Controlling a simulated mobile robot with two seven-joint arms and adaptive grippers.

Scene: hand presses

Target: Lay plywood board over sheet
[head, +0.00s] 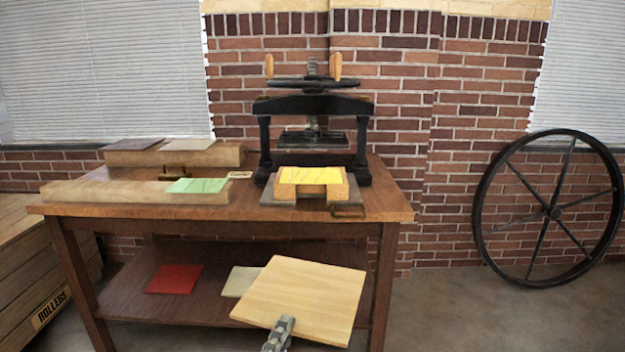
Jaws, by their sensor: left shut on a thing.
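The plywood board (303,299) is a pale, square wooden board at the bottom middle of the head view. My left gripper (283,326) is shut on its near edge and holds it tilted in front of the table's lower shelf. A yellow sheet (318,175) lies on a light wooden block (284,190) in front of the black press. A green sheet (197,185) lies on a long wooden plank at the left. The board is lower than both sheets and apart from them. My right gripper is not in view.
The black hand press (263,145) stands on the brown table (260,214) behind the yellow sheet. A red sheet (174,279) and a pale sheet (240,283) lie on the lower shelf. A large spoked wheel (480,215) leans at the right. A crate (40,275) stands at the left.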

